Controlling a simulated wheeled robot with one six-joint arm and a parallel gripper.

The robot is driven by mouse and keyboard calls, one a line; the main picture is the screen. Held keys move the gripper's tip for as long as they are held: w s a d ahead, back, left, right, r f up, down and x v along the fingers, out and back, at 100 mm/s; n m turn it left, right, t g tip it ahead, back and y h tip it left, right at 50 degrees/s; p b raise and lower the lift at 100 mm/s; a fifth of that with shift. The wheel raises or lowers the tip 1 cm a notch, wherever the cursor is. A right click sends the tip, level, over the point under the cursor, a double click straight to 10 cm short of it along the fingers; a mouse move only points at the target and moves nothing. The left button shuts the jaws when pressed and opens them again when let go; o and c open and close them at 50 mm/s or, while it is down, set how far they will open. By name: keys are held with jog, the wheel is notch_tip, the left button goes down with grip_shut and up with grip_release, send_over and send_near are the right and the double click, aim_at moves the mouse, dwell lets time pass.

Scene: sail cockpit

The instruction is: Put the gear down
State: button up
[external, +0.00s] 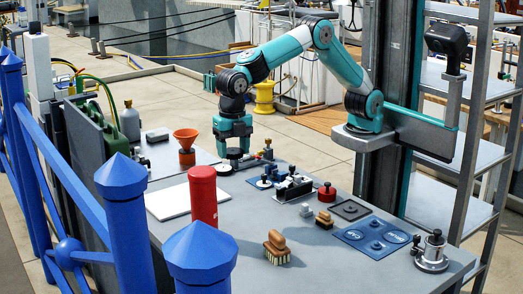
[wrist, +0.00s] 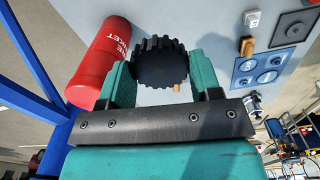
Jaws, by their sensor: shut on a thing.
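My gripper (external: 234,148) is over the far part of the grey table, pointing down, with its teal fingers closed on a black toothed gear (wrist: 160,62). In the wrist view the gear sits between the two fingertips (wrist: 160,80), its round face toward the camera. In the external view a dark edge of the gear (external: 234,154) shows at the fingertips. Whether the gear touches anything below it, I cannot tell. A blue mat (external: 349,238) with round dark pieces and white markings lies at the table's right; it also shows in the wrist view (wrist: 237,74).
A red cylinder (external: 203,196) stands at the near edge, left of centre. A white board (external: 168,201), an orange funnel (external: 186,138), brushes (external: 277,247), a red-knobbed piece (external: 326,192) and a metal fitting (external: 432,252) are around.

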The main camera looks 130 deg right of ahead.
jog(key=w+a+r+n+p, duration=0.25)
jog(key=w+a+p, duration=0.25)
jog(key=a, duration=0.4)
jog(key=n+p, duration=1)
send_over(307, 279)
notch_tip(307, 279, down, 3)
notch_tip(307, 279, down, 16)
jog(key=b, duration=1.9)
jog(key=shift+s+f, duration=0.1)
jog(key=shift+f, duration=0.05)
jog(key=shift+f+b, duration=0.85)
jog(key=shift+f, duration=0.65)
jog(key=shift+f, duration=0.15)
jog(key=o, duration=1)
